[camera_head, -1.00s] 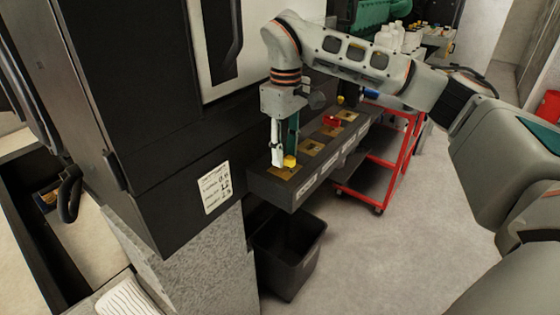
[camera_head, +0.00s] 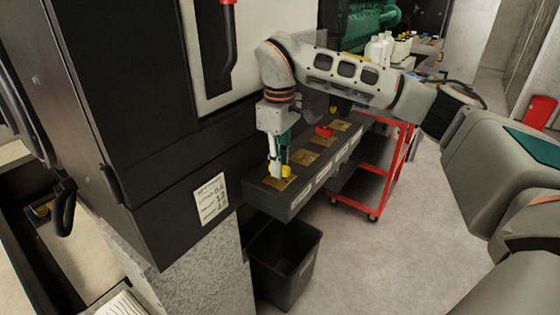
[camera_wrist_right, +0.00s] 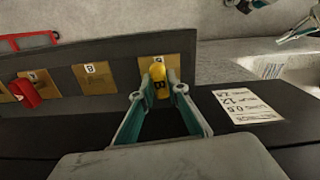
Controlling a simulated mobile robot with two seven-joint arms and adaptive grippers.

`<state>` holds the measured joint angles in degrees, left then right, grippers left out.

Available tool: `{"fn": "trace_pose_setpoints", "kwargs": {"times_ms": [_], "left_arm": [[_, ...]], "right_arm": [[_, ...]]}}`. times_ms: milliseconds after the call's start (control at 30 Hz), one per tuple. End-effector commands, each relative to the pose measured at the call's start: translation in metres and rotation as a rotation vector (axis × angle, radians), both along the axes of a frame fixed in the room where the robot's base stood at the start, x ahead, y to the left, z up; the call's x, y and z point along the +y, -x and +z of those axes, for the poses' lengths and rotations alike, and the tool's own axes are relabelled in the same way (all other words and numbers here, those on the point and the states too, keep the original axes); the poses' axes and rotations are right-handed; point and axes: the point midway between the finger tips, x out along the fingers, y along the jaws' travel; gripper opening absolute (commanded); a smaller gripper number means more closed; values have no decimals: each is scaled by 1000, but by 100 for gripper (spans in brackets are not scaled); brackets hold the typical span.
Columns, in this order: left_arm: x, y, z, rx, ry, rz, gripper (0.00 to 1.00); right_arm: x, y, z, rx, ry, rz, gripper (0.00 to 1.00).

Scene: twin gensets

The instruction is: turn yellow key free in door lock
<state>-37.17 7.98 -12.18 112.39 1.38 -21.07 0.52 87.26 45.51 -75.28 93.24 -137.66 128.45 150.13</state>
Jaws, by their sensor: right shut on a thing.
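The yellow key (camera_head: 286,171) stands in a brass lock plate (camera_head: 272,183) at the near end of a dark ledge. In the right wrist view the key (camera_wrist_right: 158,84) sits between my fingertips, upright against its brass plate. My right gripper (camera_head: 280,170) comes down from above and is shut on the key; its fingertips also show in the right wrist view (camera_wrist_right: 158,92). The keyhole is hidden. Teal and metal finger parts at the upper right of the right wrist view look like my left gripper (camera_wrist_right: 292,28); their opening is unclear.
A red key or knob (camera_head: 324,131) sits on another plate farther along the ledge (camera_head: 301,190). A paper label (camera_head: 210,199) is on the dark cabinet. A black bin (camera_head: 284,262) stands below, and a red cart (camera_head: 376,175) is to the right. Floor right of them is clear.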

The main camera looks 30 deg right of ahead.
Motion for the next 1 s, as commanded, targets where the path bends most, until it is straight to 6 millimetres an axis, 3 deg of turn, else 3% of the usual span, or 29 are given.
{"fn": "trace_pose_setpoints", "kwargs": {"times_ms": [33,533,800,1000], "left_arm": [[0,-1,9,-3,0,0,0],[2,-3,54,-7,-5,1,0],[29,11,32,54,-44,39,0],[25,13,31,58,-34,43,0]], "right_arm": [[0,1,4,2,0,44,0],[0,1,4,4,0,583,0],[0,0,1,1,2,925,0],[0,0,0,1,2,1195,0]]}}
